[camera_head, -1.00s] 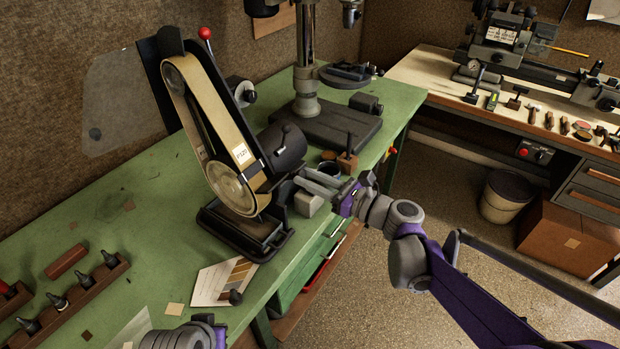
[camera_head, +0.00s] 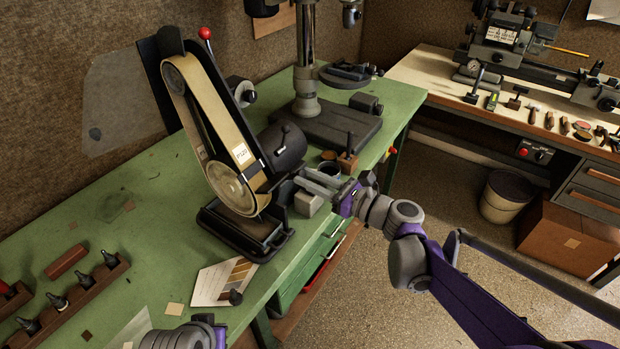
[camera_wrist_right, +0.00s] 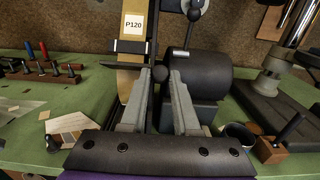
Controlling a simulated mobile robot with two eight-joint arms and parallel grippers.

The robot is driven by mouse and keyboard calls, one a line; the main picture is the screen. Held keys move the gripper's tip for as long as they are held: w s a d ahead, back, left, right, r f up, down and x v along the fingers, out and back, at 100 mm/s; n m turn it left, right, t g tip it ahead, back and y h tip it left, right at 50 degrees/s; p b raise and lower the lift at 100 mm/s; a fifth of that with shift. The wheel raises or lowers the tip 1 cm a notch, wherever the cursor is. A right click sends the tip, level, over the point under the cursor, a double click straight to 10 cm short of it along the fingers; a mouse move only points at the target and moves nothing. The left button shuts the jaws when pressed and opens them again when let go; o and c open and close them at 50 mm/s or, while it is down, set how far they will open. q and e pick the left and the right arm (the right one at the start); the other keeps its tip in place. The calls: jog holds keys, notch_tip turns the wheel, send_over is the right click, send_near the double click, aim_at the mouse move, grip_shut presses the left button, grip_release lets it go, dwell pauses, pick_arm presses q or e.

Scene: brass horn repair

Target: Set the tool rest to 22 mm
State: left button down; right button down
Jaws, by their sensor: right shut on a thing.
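The belt grinder (camera_head: 222,130) stands on the green bench, its tan belt marked P120; the belt also shows in the right wrist view (camera_wrist_right: 130,55). A thin dark ledge (camera_wrist_right: 122,65), apparently the tool rest, crosses in front of the belt in the right wrist view. A small dark round knob (camera_wrist_right: 160,73) sits at its right end. My right gripper (camera_head: 298,177) reaches in from the right at the grinder's side. In the right wrist view its fingertips (camera_wrist_right: 163,77) are shut on the knob, one on each side. No millimetre scale is readable. My left gripper's fingers are out of view.
A dark motor housing (camera_wrist_right: 205,75) is close right of my right fingers. A dark cup (camera_head: 329,170) and a wooden block with an upright handle (camera_head: 347,160) stand nearby. A sample card (camera_head: 222,282) lies in front of the grinder. The bench's left middle is mostly clear.

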jog(key=shift+s+d+r, duration=0.25)
jog(key=shift+d+r, duration=0.1)
jog(key=shift+d, duration=0.1)
jog(key=c, duration=1.1)
grip_release()
jog(key=o, duration=0.4)
jog(key=shift+s+d, duration=0.1)
jog(key=shift+s, duration=0.05)
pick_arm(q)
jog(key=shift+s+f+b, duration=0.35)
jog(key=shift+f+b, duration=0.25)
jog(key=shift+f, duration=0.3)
pick_arm(e)
jog(key=v, duration=1)
jog(key=shift+s+d, duration=0.2)
jog(key=shift+d, duration=0.1)
